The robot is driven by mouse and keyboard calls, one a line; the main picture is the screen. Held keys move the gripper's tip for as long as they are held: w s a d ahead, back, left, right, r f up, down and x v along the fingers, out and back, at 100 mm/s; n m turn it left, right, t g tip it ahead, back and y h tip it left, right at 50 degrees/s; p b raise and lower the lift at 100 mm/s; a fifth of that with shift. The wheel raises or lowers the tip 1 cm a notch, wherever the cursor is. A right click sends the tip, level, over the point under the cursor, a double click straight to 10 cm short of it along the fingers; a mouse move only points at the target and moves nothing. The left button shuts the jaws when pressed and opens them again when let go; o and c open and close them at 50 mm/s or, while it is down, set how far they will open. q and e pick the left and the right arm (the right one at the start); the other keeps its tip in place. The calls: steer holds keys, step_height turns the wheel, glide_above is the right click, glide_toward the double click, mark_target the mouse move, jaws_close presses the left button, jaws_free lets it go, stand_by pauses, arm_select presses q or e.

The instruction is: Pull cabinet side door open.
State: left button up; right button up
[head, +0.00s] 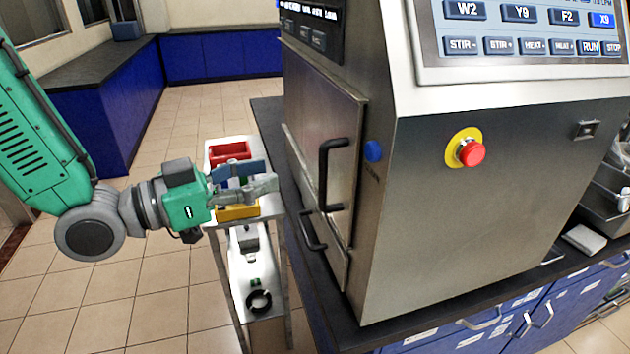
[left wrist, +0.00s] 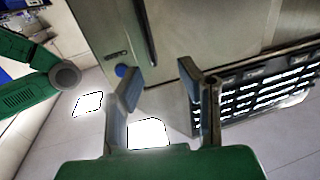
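The steel cabinet (head: 480,215) has a side door (head: 325,110) on its left face. A black bar handle (head: 325,172) stands upright on the door, and a second black handle (head: 311,232) sits lower. The door looks shut. My left gripper (head: 270,177) is left of the door, apart from the handles. In the left wrist view its two fingers (left wrist: 165,85) are spread with nothing between them. The cabinet's blue button (left wrist: 120,71) and a black handle (left wrist: 146,32) show beyond them. My right gripper is not in view.
A narrow cart (head: 240,228) with red and yellow bins stands below my left gripper, beside the cabinet. A red emergency button (head: 470,152) is on the cabinet front. Blue counters (head: 105,100) line the back left. Tiled floor (head: 120,300) is clear at left.

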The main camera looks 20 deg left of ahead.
mark_target(321, 164)
arm_select(q)
steer(key=x, duration=0.3)
steer(key=s+d+p+x, duration=0.1)
steer(key=x, duration=0.3)
steer(key=s+x, duration=0.1)
steer(key=x, duration=0.2)
steer(key=shift+w+d+r, duration=0.2)
steer(key=shift+w+d, duration=0.15)
steer(key=shift+d, duration=0.35)
steer(key=a, duration=0.2)
steer(key=shift+a+f, duration=0.15)
steer(key=shift+a, duration=0.2)
steer(key=shift+w+a, duration=0.1)
steer(key=shift+a, duration=0.15)
steer(key=shift+c, duration=1.1)
jaws_close()
steer(key=shift+d, duration=1.05)
steer(key=shift+w, duration=0.1)
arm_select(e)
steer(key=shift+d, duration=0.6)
